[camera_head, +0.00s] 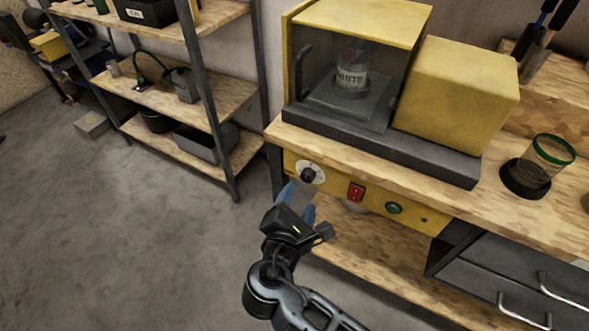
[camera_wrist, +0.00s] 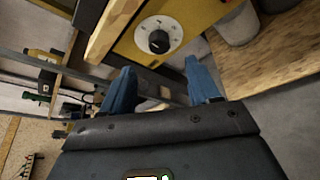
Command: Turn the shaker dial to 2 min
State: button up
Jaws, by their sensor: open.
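The shaker is a yellow machine on the bench, with a clear-fronted chamber (camera_head: 340,60) that holds a labelled can (camera_head: 352,72). Its dial, a black knob on a white round face (camera_head: 312,172), is on the yellow front panel below the bench top. The dial (camera_wrist: 158,41) also shows in the wrist view, ahead of my fingers. The marks on its face are too small to read. My gripper (camera_head: 297,199) is just below the dial in the head view. In the wrist view my gripper (camera_wrist: 162,90) has its two blue fingers apart, with nothing between them, short of the knob.
A red switch (camera_head: 356,192) and a green button (camera_head: 393,208) sit right of the dial. Drawers (camera_head: 510,285) are below. A shelf rack (camera_head: 190,95) stands at left.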

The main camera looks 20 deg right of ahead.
aim_at(307, 180)
jog(key=shift+p+x, duration=0.3)
jog(key=shift+x, duration=3.6)
jog(key=shift+r, duration=0.1)
jog(key=c, duration=1)
jog(key=shift+c, duration=0.2)
jog(key=shift+b, duration=0.45)
